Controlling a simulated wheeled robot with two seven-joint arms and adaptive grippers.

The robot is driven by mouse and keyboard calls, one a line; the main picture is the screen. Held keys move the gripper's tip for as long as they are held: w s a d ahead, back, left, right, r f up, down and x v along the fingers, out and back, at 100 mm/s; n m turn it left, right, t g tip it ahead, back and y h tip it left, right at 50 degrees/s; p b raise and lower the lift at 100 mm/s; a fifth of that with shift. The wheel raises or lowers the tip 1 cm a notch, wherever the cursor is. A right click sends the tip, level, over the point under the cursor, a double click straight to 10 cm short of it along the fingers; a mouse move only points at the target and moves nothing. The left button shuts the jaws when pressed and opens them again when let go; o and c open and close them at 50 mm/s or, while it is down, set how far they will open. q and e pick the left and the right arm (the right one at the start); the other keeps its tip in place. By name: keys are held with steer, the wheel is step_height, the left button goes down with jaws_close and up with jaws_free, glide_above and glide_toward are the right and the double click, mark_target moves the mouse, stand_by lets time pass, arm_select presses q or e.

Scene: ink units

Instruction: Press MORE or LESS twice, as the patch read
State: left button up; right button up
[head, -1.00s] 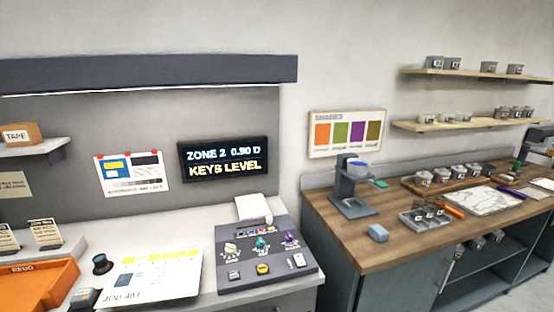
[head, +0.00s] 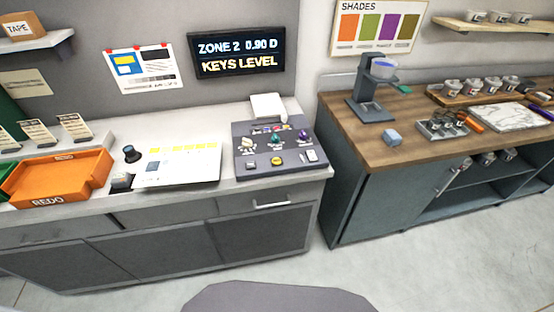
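The grey key console (head: 275,146) stands on the right end of the light counter. It carries a white, a teal and a purple knob, with a dark key, a yellow key (head: 277,160) and a white switch plate along its front. The MORE and LESS lettering is too small to read. The wall display (head: 237,52) reads "ZONE 2 0.90 D" and "KEYS LEVEL". A printed sheet (head: 178,165) with a row of yellow patches lies left of the console, beside a dark round-topped device (head: 131,153). Neither gripper is in view.
An orange REDO tray (head: 62,178) sits on the counter's left, with small cards behind it. The floor before the counter is clear.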

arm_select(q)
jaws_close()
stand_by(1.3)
